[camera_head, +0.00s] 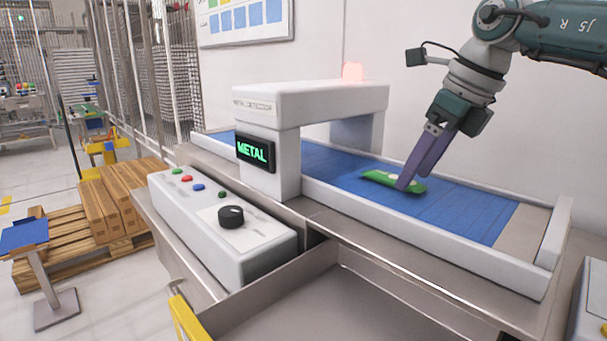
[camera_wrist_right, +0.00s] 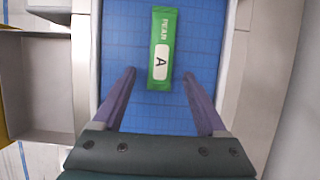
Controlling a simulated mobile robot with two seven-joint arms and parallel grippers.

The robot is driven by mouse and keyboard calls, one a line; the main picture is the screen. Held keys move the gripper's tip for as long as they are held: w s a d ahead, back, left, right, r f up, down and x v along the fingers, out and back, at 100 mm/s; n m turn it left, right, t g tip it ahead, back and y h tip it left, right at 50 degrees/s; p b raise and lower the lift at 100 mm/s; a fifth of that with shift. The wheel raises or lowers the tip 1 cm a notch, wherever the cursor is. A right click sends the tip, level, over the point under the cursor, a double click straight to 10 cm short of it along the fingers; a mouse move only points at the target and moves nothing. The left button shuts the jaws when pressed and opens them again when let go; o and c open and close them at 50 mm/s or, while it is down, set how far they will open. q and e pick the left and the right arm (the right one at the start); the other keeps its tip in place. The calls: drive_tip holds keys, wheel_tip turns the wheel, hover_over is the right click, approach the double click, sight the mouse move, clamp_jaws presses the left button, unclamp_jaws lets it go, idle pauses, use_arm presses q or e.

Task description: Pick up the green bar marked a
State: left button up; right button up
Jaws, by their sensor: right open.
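The green bar (camera_head: 388,181) lies flat on the blue conveyor belt (camera_head: 460,215). In the right wrist view the green bar (camera_wrist_right: 162,30) shows a white label with a black A, and it points lengthwise away from me. My right gripper (camera_head: 411,185) is at the bar's near end, low over the belt. In the right wrist view my right gripper (camera_wrist_right: 160,76) is open, with one purple finger on each side of the bar's lettered end and gaps between. Whether the fingertips reach down to bar height is hard to tell. My left gripper is not in view.
A white metal detector arch (camera_head: 315,100) with a lit METAL sign (camera_head: 256,152) and a red lamp (camera_head: 353,71) spans the belt beyond the bar. Low white side walls (camera_head: 420,245) border the belt. A control box (camera_head: 222,222) stands in front, beside an open metal bin (camera_head: 350,305).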

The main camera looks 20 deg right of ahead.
drive_tip(key=shift+w+f, duration=0.15)
drive_tip(key=shift+f, duration=0.3)
drive_tip(key=shift+c, duration=0.2)
clamp_jaws()
